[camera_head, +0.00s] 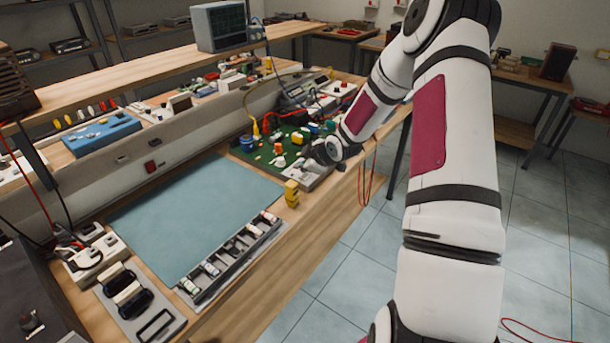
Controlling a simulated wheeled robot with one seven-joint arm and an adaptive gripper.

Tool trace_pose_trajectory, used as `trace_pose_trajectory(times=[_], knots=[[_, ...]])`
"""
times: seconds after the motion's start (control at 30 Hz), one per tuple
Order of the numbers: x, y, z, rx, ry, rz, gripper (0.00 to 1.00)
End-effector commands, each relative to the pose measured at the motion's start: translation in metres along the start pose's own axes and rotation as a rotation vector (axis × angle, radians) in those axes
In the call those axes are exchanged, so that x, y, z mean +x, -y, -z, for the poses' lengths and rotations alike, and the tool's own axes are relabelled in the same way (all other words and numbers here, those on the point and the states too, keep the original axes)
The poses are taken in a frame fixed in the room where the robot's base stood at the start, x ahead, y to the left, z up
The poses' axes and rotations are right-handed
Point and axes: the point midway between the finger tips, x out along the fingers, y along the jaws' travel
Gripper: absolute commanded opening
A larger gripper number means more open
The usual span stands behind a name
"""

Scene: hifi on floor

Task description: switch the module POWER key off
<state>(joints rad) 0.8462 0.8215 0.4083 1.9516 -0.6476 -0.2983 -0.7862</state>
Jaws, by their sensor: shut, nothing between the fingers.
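My arm reaches from the right over the workbench. My gripper (316,155) is small and dark in this view, low over the right end of the bench, and its fingers look shut and empty. Below it lies a grey module (305,181) at the front edge of the green circuit board (246,155). The gripper hides part of the module. The POWER key is too small to tell apart here, and I cannot tell whether the fingertips touch the module.
A blue-grey mat (195,212) is clear in the middle of the bench. A tray of batteries (236,258) lies along the front edge. Red cables (367,180) hang off the bench's right end.

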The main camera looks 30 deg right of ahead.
Motion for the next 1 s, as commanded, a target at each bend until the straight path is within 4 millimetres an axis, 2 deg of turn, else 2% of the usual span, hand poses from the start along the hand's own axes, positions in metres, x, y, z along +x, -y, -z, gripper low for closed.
trace_pose_trajectory(times=[0.6, 1.0], knots=[[-0.040, -0.028, 0.028, -0.001, -0.001, -0.001, 0.00], [-0.040, -0.029, 0.029, -0.001, 0.000, 0.000, 0.00]])
